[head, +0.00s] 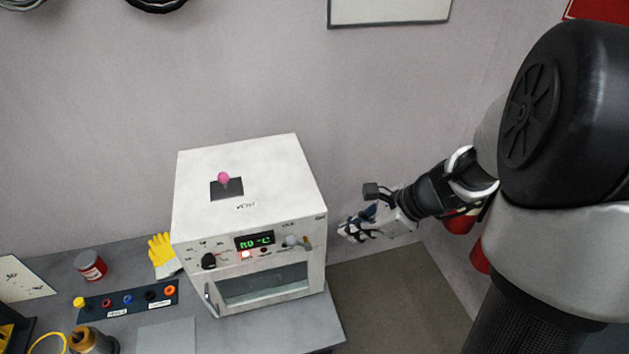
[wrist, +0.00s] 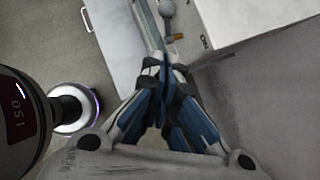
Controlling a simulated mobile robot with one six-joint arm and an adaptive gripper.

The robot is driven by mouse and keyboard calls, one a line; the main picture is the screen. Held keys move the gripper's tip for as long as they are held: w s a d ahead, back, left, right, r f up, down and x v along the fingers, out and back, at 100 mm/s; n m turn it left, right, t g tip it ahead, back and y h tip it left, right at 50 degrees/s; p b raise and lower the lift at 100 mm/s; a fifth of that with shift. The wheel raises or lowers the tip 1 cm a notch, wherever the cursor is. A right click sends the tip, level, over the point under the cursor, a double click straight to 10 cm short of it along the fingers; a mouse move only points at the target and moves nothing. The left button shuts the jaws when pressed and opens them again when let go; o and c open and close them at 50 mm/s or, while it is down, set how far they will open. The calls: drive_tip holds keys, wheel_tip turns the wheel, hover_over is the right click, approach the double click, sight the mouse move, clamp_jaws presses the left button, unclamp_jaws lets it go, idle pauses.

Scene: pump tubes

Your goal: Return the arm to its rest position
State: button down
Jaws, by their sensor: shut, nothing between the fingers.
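My gripper (head: 354,229) is in the air to the right of the white oven-like box, apart from it in the head view. In the wrist view its blue and grey fingers (wrist: 165,66) meet at the tips, shut with nothing between them. My arm reaches in from the right side of the head view, over the floor beside the bench.
The white box (head: 245,199) has a pink-knobbed lever (head: 224,178) on top and a lit green display (head: 255,241). It stands on a grey bench (head: 328,329). Something red hangs behind my arm.

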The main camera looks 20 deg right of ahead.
drive_tip(key=s+a+n+g+h+b, duration=0.2)
drive_tip(key=s+a+n+b, duration=0.7)
drive_tip(key=n, duration=0.4)
drive_tip(key=s+d+f+n+t+h+b, duration=0.2)
drive_tip(key=s+f+n+h+b, duration=0.1)
drive_tip(key=s+n, duration=0.6)
drive_tip(key=n+h+b, duration=0.1)
drive_tip(key=n+b, duration=0.1)
drive_tip(key=shift+b, duration=0.4)
